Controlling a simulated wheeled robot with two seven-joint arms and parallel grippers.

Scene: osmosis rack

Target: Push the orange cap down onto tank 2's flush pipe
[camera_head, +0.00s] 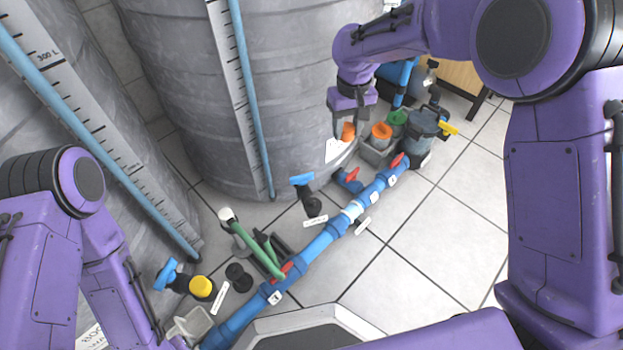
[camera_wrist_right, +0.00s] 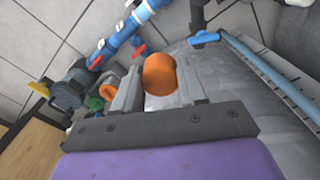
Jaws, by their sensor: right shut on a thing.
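My right gripper (camera_head: 346,127) is shut on an orange cap (camera_head: 348,131) in front of the middle tank (camera_head: 180,90). In the right wrist view the orange cap (camera_wrist_right: 159,75) sits between the two fingers of the gripper (camera_wrist_right: 158,88). A short black pipe stub (camera_head: 313,205) with a blue-handled valve (camera_head: 302,180) stands at the foot of the middle tank, with a white label beside it too small to read. The held cap is above and to the right of this stub in the picture, apart from it. My left gripper is out of view; only my left arm shows.
A grey bin (camera_head: 372,156) holds another orange piece (camera_head: 381,131) and a green one (camera_head: 397,118). A blue pipe (camera_head: 320,243) with red handles crosses the floor. A yellow cap (camera_head: 202,286) sits near the left tank. Open tiles (camera_head: 430,240) lie right.

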